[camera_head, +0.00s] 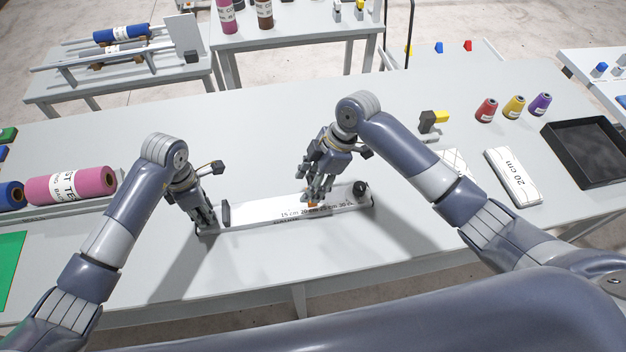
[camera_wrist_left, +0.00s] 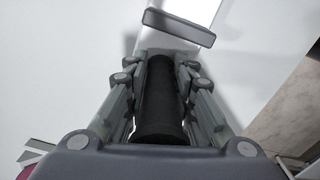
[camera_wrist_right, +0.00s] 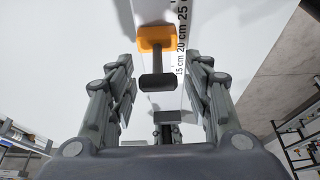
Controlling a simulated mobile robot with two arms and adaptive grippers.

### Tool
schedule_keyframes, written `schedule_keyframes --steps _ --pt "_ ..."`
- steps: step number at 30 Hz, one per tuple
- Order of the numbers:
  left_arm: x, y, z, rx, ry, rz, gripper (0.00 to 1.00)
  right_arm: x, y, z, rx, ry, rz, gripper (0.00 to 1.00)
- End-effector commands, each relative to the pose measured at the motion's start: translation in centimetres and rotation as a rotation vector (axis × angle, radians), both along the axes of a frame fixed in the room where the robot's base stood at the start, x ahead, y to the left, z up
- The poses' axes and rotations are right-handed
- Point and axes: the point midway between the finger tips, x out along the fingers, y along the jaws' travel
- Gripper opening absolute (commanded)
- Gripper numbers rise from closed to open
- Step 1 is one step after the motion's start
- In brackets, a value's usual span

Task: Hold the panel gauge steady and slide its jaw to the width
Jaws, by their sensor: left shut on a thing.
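The panel gauge (camera_head: 262,211) is a long white bar with printed centimetre marks, lying near the table's front edge. A dark fixed jaw (camera_head: 226,214) stands near its left end; it also shows in the left wrist view (camera_wrist_left: 178,27). My left gripper (camera_head: 207,222) is shut on the black handle (camera_wrist_left: 160,105) at that end. The orange sliding jaw (camera_head: 312,205) sits on the bar by the marks. In the right wrist view, the orange jaw (camera_wrist_right: 157,38) carries a dark grip (camera_wrist_right: 157,81). My right gripper (camera_head: 316,194) is open over it, fingers apart, apparently not touching the grip.
A black knob (camera_head: 360,188) is at the bar's right end. A white panel marked 20 cm (camera_head: 513,177), a black tray (camera_head: 552,136) and thread cones (camera_head: 486,110) lie to the right. Pink and blue rolls (camera_head: 70,186) lie left. The table behind the gauge is mostly clear.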

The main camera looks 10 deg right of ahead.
Motion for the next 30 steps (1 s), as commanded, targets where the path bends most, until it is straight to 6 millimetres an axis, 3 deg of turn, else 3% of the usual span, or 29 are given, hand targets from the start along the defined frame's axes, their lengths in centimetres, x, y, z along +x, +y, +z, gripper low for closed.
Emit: schedule_keyframes --steps 1,11,14,24,30 --pt "-0.6 -0.1 -0.7 0.000 0.016 -0.003 0.00 0.0 -0.1 -0.1 -0.001 -0.001 0.000 0.50" --pt "-0.6 -0.1 -0.7 0.001 0.016 -0.002 0.00 0.2 -0.3 0.4 -0.002 -0.005 -0.002 0.50" --pt "-0.6 -0.1 -0.7 0.001 0.016 -0.002 0.00 0.2 -0.9 1.6 -0.003 -0.006 -0.002 0.50" --pt "-0.6 -0.1 -0.7 0.002 0.016 -0.002 0.00 0.1 -3.6 8.2 -0.002 -0.007 -0.001 0.50" --pt "-0.6 0.0 -0.7 0.002 0.016 -0.002 0.00 0.0 -4.5 10.6 -0.001 -0.005 0.000 0.50"
